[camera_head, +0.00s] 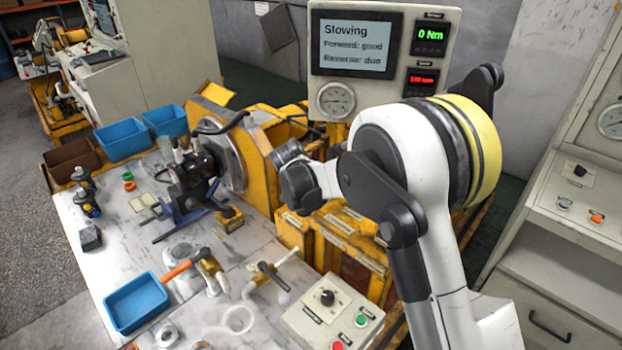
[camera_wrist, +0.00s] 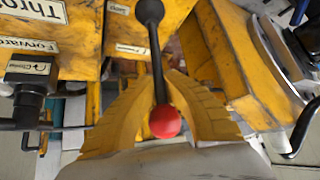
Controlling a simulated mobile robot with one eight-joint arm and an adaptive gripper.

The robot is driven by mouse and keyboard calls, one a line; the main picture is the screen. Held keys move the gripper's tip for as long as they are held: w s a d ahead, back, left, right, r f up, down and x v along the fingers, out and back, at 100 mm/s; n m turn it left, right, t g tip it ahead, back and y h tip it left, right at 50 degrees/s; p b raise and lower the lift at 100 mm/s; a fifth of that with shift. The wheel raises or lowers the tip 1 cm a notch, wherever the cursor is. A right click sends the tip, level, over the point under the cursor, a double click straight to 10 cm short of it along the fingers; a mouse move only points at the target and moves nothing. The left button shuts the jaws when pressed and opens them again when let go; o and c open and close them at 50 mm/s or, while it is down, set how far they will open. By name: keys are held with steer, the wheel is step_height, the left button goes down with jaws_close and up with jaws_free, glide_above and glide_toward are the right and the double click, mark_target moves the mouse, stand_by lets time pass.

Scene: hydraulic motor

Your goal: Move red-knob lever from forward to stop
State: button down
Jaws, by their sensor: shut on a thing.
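The lever has a dark shaft and a red knob (camera_wrist: 165,121), seen in the wrist view. Its shaft (camera_wrist: 157,65) runs up the picture to a black end over the yellow housing. The yellow, ridged fingers of my gripper (camera_wrist: 163,88) lie on both sides of the shaft and knob, closed in on the lever. The fingers partly cover the view around the shaft. In the head view, my arm and dark wrist reach over the yellow machine, and the lever and fingers cannot be made out. The screen (camera_head: 353,44) reads "Slowing", "Forward: good", "Reverse: due".
A label starting "Forward" (camera_wrist: 30,45) is on the housing at left, near a black fitting (camera_wrist: 28,75). The torque display (camera_head: 430,37) reads 0 Nm, and a red speed display (camera_head: 422,81) is below it. A bench (camera_head: 120,245) with blue bins and parts is left.

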steer(key=shift+s+a, duration=0.15)
steer(key=shift+a, duration=0.05)
steer(key=c, duration=1.4)
jaws_free()
steer(key=shift+c, duration=0.2)
steer(key=v, duration=1.2)
steer(key=shift+s+a+f, duration=0.1)
steer(key=shift+a+f, duration=0.05)
steer(key=shift+f, duration=0.05)
